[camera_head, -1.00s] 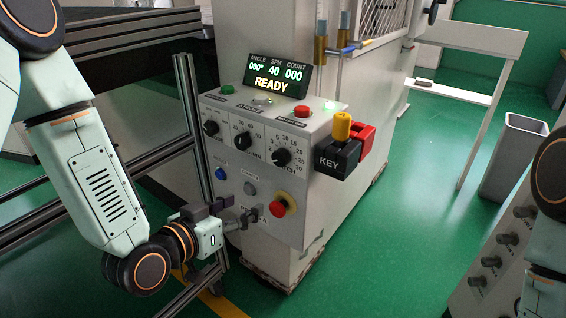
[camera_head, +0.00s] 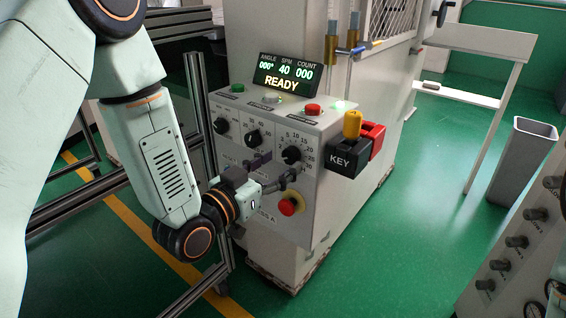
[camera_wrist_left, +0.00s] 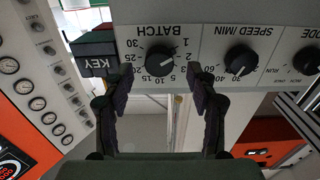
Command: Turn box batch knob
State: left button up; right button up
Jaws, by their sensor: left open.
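The batch knob (camera_head: 291,154) is a black round dial on the sloped front of the control box (camera_head: 318,192), rightmost of three dials. My left gripper (camera_head: 279,171) is open just in front of the panel, slightly below the knob. In the left wrist view my left gripper (camera_wrist_left: 155,90) has a dark finger on each side of the knob, with nothing between the fingertips. My right gripper is out of view.
A red emergency button (camera_head: 289,206) sits below the gripper. A black KEY block (camera_head: 347,158) with red and yellow parts juts out to the right. The display (camera_head: 283,76) reads READY. The speed dial (camera_wrist_left: 240,60) is beside the knob.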

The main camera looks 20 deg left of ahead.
aim_at(291, 154)
pick_arm(q)
jog(key=shift+x, duration=1.1)
jog(key=shift+c, duration=0.4)
jog(key=c, duration=1.1)
